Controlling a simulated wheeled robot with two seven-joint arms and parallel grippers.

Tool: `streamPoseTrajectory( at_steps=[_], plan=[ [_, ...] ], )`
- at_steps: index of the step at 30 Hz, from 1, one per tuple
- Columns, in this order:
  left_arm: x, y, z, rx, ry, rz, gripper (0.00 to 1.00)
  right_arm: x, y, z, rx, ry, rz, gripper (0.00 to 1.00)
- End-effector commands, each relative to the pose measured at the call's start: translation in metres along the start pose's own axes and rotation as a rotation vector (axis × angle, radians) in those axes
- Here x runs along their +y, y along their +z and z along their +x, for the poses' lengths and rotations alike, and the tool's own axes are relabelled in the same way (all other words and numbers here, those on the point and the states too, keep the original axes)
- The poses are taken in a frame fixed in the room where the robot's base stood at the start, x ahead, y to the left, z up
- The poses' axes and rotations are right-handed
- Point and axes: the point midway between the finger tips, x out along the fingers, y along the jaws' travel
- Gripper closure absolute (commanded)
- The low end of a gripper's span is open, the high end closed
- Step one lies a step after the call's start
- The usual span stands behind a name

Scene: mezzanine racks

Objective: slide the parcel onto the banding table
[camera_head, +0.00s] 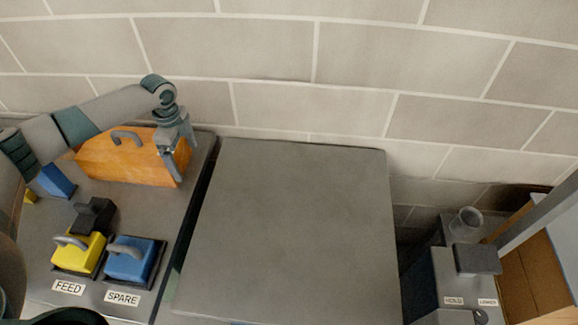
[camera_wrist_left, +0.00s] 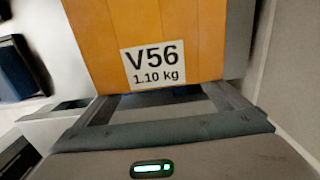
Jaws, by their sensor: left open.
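An orange wood-grained box with a grey handle, which I take as the parcel (camera_head: 115,155), lies on the dark left-hand surface near the wall. Its end face in the left wrist view (camera_wrist_left: 160,45) has a label reading V56, 1.10 kg. My left gripper (camera_head: 178,152) is at the box's right end, its jaws open. In the left wrist view the fingers (camera_wrist_left: 165,103) point at that labelled end, one toward each side; whether they touch it I cannot tell. A bare grey flat top (camera_head: 290,230), seemingly the banding table, stands to the right. My right gripper is not in view.
A narrow dark gap (camera_head: 195,190) separates the two surfaces. A yellow block (camera_head: 78,255) marked FEED, a blue block (camera_head: 130,262) marked SPARE and a black block (camera_head: 93,215) stand in front of the box. A block wall (camera_head: 300,50) runs behind. Cardboard (camera_head: 535,260) is far right.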

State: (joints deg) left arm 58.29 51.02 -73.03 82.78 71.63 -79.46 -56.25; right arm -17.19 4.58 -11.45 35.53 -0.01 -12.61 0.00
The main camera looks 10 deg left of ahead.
Motion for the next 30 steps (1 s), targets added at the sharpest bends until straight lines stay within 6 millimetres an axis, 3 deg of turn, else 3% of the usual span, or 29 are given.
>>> streamPoseTrajectory(
  at_steps=[11,30],
  plan=[
    [0.000,0.002,0.000,-0.001,0.001,-0.002,0.06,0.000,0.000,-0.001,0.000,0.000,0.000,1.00],
    [0.000,-0.026,-0.001,0.000,0.001,-0.001,0.06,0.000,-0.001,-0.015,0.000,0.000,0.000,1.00]
  ],
)
